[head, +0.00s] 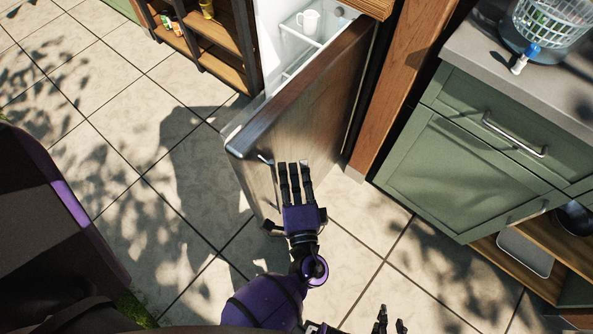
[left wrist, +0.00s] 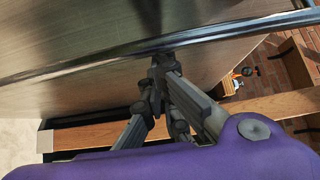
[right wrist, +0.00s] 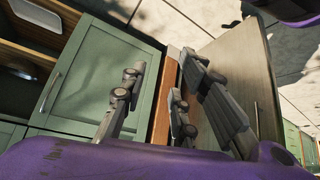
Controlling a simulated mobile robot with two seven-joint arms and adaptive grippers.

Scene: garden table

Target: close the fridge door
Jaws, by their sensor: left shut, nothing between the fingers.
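The fridge door (head: 318,105) stands open, with its wood-toned outer face toward me and its free edge at the lower left in the head view. The white fridge interior (head: 276,28) shows behind it. My left gripper (head: 294,166) is shut and empty, close against the outer face near the free edge. In the left wrist view its fingertips (left wrist: 160,62) meet at a dark shiny bar along the door; whether they touch it I cannot tell. My right gripper (head: 389,322) is at the bottom edge. In the right wrist view its fingers (right wrist: 160,82) are spread and empty, with the door (right wrist: 240,75) beyond.
A wooden post (head: 400,80) and a green cabinet (head: 460,150) stand to the right of the door. An open wooden shelf (head: 215,35) is to the left. Tiled floor lies clear left of the door.

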